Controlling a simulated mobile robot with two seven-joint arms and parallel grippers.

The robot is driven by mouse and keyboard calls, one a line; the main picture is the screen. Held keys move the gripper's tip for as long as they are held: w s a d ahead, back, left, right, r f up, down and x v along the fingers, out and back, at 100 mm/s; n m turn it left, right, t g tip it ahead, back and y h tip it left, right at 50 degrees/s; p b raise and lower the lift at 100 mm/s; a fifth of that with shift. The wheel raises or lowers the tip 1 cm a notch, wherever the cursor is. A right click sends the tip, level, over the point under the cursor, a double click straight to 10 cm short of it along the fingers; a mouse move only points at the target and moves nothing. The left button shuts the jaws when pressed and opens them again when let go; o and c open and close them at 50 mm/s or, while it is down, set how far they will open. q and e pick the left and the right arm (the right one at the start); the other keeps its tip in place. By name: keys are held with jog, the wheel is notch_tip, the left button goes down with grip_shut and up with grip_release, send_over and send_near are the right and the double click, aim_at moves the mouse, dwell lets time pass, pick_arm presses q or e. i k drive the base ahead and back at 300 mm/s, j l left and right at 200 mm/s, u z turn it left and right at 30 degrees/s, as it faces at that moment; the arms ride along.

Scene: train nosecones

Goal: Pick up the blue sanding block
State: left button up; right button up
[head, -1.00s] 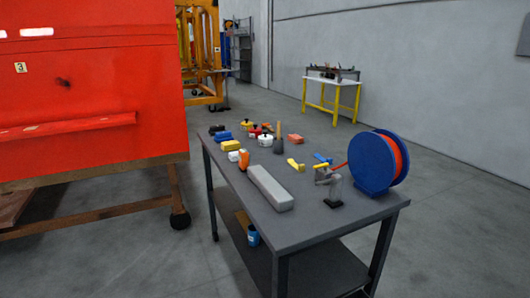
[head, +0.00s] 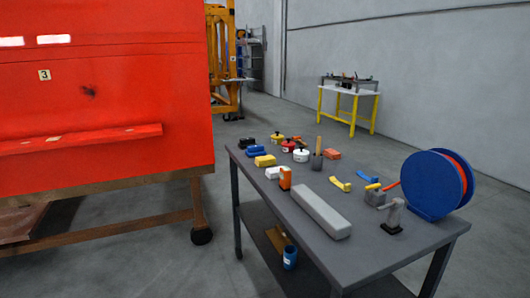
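The blue sanding block (head: 256,150) lies near the far left end of the grey workbench (head: 292,226). It sits between a black block (head: 247,142) behind it and a yellow block (head: 265,160) in front of it. It is small in the head view, and its details are hard to make out. Neither of my grippers shows in the head view.
A large red panel (head: 105,95) on a wheeled frame is at the left. Open floor lies between them.

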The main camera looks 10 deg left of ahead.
aim_at(252, 151)
jog(key=i+j+z, duration=0.15)
jog(key=j, duration=0.2)
jog(key=i+j+z, duration=0.15)
jog(key=j, duration=0.25)
jog(key=i+j+z, duration=0.15)
jog(key=j, duration=0.25)
jog(key=i+j+z, duration=0.15)
jog(key=j, duration=0.3)
jog(key=i+j+z, duration=0.1)
jog(key=j, duration=0.35)
jog(key=i+j+z, duration=0.15)
jog(key=j, duration=0.3)
jog(key=j+z, duration=0.15)
jog(key=j, duration=0.35)
jog(key=j+z, duration=0.2)
jog(key=j, duration=0.3)
jog(key=k+j+z, duration=0.15)
jog(key=j, duration=0.35)
jog(key=j+z, duration=0.15)
jog(key=j, duration=0.35)
jog(key=k+j+z, duration=0.2)
jog(key=j, duration=0.25)
jog(key=i+j, duration=0.05)
